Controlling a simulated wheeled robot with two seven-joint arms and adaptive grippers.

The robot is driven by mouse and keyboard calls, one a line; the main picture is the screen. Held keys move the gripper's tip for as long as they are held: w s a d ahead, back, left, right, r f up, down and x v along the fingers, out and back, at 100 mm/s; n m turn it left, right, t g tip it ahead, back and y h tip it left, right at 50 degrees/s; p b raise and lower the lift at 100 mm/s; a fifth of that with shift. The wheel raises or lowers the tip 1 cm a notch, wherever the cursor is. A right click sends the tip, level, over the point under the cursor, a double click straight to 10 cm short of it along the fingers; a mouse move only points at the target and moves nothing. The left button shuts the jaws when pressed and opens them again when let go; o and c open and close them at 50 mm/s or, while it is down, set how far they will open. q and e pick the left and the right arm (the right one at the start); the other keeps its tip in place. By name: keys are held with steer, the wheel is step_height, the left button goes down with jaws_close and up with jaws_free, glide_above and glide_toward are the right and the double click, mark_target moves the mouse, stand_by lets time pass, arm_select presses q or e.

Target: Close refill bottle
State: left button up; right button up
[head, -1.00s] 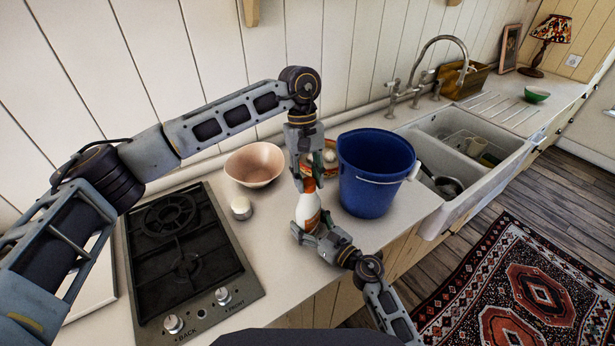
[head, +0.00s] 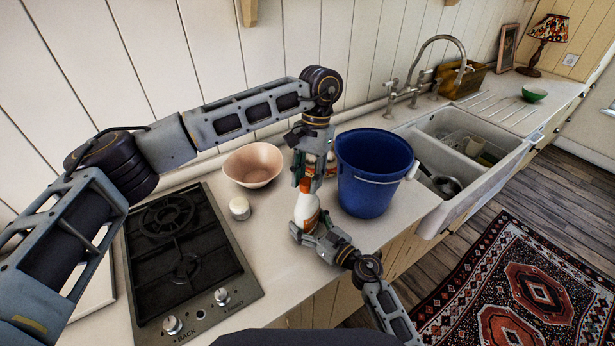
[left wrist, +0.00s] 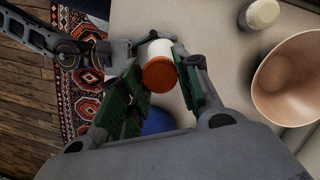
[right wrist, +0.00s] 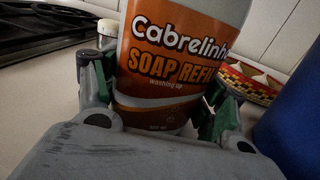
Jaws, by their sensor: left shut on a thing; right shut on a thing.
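The refill bottle (head: 306,208), white with an orange label, stands upright on the counter; its label reads "Cabrelinho SOAP REFILL" in the right wrist view (right wrist: 175,65). Its orange cap (left wrist: 158,73) is on top; whether it is fully seated cannot be told. My right gripper (head: 311,231) is shut around the lower part of the bottle, fingers on both sides. My left gripper (head: 306,181) comes down from above, tilted, and is shut on the cap. The fingers partly hide the cap in the head view.
A blue bucket (head: 374,175) stands close to the right. A pink bowl (head: 252,166), a small white-topped jar (head: 240,208) and the gas hob (head: 185,262) are to the left. A patterned bowl (right wrist: 245,80) stands behind. The sink (head: 470,150) lies farther right.

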arm_select(q)
steer(key=m+y, duration=0.1)
steer(key=m, duration=0.4)
steer(key=shift+t, duration=0.4)
steer(key=o, duration=0.6)
steer(key=shift+d, duration=0.1)
steer(key=shift+r, duration=2.25)
steer(key=shift+c, duration=0.2)
